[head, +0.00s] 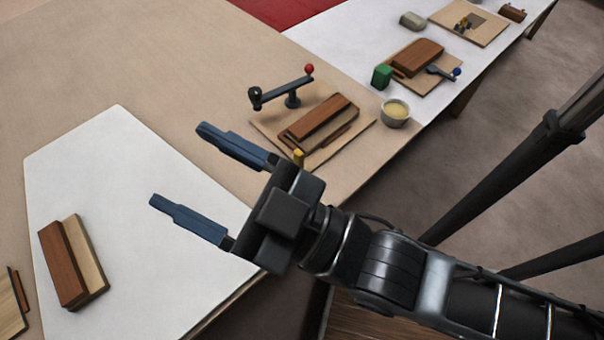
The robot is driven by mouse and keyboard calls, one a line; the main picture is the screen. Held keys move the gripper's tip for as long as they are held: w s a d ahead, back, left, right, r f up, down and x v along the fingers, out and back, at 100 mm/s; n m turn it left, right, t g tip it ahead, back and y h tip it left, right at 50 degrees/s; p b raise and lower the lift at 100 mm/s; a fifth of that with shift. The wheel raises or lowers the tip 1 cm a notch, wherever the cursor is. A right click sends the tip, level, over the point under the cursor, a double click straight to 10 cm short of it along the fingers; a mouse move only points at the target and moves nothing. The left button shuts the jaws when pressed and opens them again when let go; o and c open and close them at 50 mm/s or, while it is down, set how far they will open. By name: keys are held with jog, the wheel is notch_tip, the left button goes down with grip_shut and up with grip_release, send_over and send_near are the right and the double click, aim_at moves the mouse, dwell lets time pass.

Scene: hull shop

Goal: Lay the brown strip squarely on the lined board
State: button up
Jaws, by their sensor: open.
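A brown strip (62,264) lies along the left half of a pale board (87,250) on the white sheet at the lower left. Their long sides run nearly parallel, and the strip's upper end reaches slightly left of the board. I cannot make out lines on the board, and the strip hides its left part. My gripper (180,165) is open and empty, its two blue fingers spread above the white sheet, up and to the right of the strip, apart from it.
A plywood panel (360,143) holds another brown block (318,118), with a lever clamp (291,97) behind it. A cup (396,112), a green block (382,76) and further assemblies stand to the upper right. Part of another board (10,303) shows at the left edge. The white sheet's middle is clear.

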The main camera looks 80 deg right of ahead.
jog(key=s+d+f+g+y, duration=0.1)
jog(key=s+d+f+g, duration=0.1)
jog(key=s+f, duration=0.3)
jog(key=s+d+f+m+g+y, duration=0.1)
jog(key=s+d+f+g, duration=0.1)
jog(key=s+f+g, duration=0.3)
jog(key=s+f, duration=0.1)
jog(key=s, duration=0.3)
jog(key=shift+d+y, duration=0.3)
jog(key=shift+d, duration=0.1)
